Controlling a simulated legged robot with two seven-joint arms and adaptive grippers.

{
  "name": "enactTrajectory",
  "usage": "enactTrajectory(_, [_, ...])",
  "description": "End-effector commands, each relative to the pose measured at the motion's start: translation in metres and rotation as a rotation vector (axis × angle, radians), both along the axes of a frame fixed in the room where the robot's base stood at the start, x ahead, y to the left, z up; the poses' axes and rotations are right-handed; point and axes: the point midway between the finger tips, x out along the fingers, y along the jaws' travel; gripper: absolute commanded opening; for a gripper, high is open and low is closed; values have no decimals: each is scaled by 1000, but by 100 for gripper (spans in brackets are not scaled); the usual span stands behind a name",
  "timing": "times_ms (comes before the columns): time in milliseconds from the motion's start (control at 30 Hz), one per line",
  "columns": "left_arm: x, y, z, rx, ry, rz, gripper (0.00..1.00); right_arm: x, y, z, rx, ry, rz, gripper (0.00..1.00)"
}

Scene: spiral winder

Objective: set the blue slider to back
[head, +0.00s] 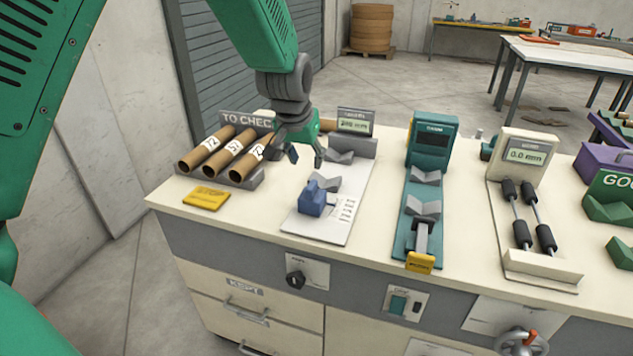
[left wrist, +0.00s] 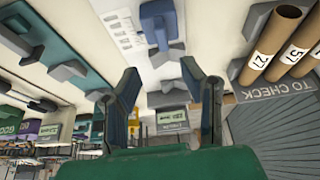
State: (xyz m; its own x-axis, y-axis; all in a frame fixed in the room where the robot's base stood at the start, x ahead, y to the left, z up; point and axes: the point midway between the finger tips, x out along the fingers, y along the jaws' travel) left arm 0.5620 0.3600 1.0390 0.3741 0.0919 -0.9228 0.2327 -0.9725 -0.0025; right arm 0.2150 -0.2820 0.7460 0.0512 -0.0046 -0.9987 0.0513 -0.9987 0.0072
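The blue slider (head: 313,199) sits at the front part of a white gauge plate (head: 328,223) on the bench, beside a printed scale. It also shows in the left wrist view (left wrist: 159,24), near the top middle. My left gripper (head: 306,160) hangs above and behind the slider, near the tube rack, and touches nothing that I can see. In the left wrist view its two fingers (left wrist: 168,90) are spread apart with nothing between them. My right gripper is in neither view.
Several cardboard tubes (head: 228,154) lie in a rack marked TO CHECK, left of the gauge. A grey V-block and a small display (head: 356,122) stand at the plate's rear. A teal gauge (head: 431,145) and a roller gauge (head: 524,155) stand to the right.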

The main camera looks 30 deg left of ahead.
Motion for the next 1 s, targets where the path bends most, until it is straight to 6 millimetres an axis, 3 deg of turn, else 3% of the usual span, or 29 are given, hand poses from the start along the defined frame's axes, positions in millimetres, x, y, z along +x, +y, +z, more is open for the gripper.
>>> enactTrajectory(200, [19,7,-49,-4,4,2,36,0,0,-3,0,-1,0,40])
enactTrajectory(500, [37,11,-94,-3,1,1,36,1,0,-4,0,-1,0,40])
enactTrajectory(967, [42,12,-104,-3,-1,1,36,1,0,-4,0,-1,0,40])
enactTrajectory(1000, [42,12,-104,-3,-1,1,22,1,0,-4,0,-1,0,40])
